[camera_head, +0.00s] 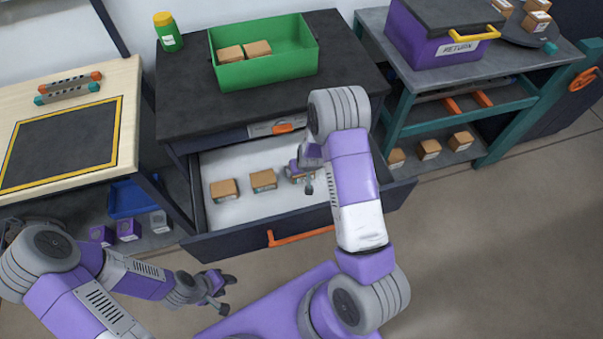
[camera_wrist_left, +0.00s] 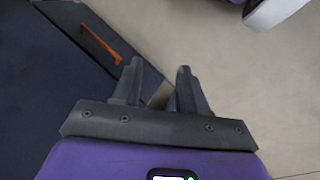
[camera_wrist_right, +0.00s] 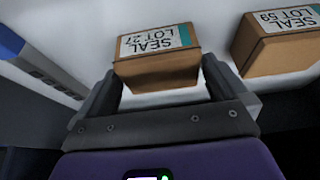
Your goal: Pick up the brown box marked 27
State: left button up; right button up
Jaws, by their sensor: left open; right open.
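The brown box marked LOT 27 (camera_wrist_right: 158,72) shows in the right wrist view, its white label upside down. In the head view it is the rightmost box (camera_head: 296,177) in the open drawer (camera_head: 240,212), partly hidden by my right gripper (camera_head: 306,178). My right gripper is open above the drawer; its fingers lie either side of the box's near edge in the wrist view (camera_wrist_right: 160,92). I cannot tell whether they touch it. My left gripper (camera_head: 224,293) is open and empty over the floor, outside the drawer; it also shows in the left wrist view (camera_wrist_left: 157,85).
A brown box marked LOT 59 (camera_wrist_right: 278,42) sits beside box 27. Another brown box (camera_head: 223,190) is at the drawer's left. The drawer's orange handle (camera_head: 300,236) faces me. A green bin (camera_head: 270,70) with two boxes stands on the dark tabletop (camera_head: 190,112) above.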

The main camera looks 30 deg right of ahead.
jog(key=x, duration=0.2)
jog(key=shift+w+f+b, duration=0.15)
jog(key=shift+f+b, duration=0.1)
jog(key=shift+b, duration=0.05)
jog(key=c, duration=0.7)
